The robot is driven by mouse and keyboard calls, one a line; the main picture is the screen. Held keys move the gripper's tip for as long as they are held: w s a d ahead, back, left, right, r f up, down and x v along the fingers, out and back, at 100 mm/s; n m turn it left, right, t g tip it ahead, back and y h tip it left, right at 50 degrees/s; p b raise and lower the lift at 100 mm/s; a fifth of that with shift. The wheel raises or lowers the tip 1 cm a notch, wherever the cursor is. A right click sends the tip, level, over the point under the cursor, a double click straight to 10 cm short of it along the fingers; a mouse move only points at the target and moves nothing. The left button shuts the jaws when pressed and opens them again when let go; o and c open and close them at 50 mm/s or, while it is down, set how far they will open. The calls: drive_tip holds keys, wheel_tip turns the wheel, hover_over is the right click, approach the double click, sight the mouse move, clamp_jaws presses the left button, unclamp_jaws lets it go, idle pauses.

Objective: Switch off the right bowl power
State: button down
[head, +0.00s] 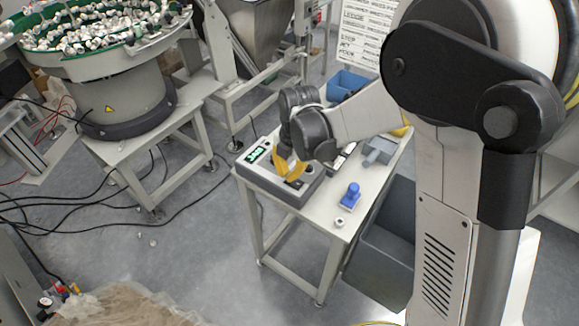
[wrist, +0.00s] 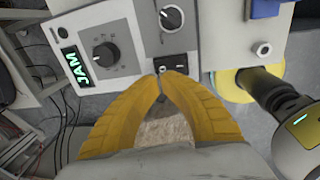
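The switch's on or off position cannot be told. My gripper (wrist: 165,78) has yellow fingers with their tips together, empty, right at the near edge of the switch. Contact cannot be told. In the head view, my gripper (head: 290,166) is over the box and hides part of its face.
A blue part (head: 350,195) and a small round metal piece (head: 340,222) are on the table right of the box. A grey bin (head: 385,250) stands beside the table. A bowl feeder full of caps (head: 100,50) stands at left. Cables lie on the floor.

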drive_tip(key=shift+a+f, duration=0.1)
drive_tip(key=shift+f, duration=0.75)
drive_tip(key=shift+w+a+f+b, duration=0.1)
drive_tip(key=shift+f+b, duration=0.35)
drive_tip(key=shift+b, duration=0.1)
drive_tip(key=shift+r+p, duration=0.55)
drive_tip(key=shift+r, duration=0.3)
